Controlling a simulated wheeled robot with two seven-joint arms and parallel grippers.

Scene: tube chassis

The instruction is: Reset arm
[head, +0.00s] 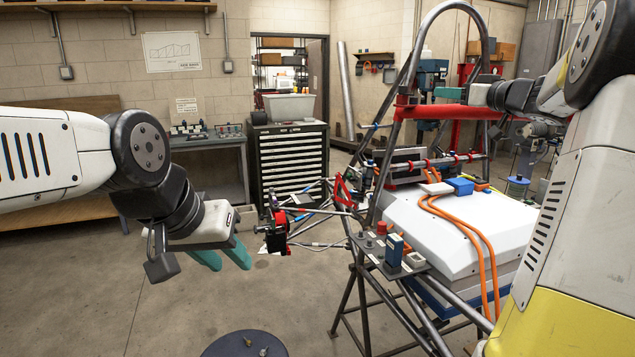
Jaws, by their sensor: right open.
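My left gripper (230,263) hangs in free air at left centre, over the bare floor. Its two teal fingers point down and to the right, with a gap between them and nothing held. My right gripper (450,93) is at upper right, in front of the upper part of the tube chassis (400,110). One teal finger shows clearly, pointing left near the red crossbar. The other finger is hard to make out. I see nothing held in it.
A white battery cover (455,235) with orange cables lies on the chassis. A small tray (412,268) with parts stands at its near side. A dark round stool top (243,345) is at the bottom. A drawer cabinet (290,160) stands behind. The floor at left is clear.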

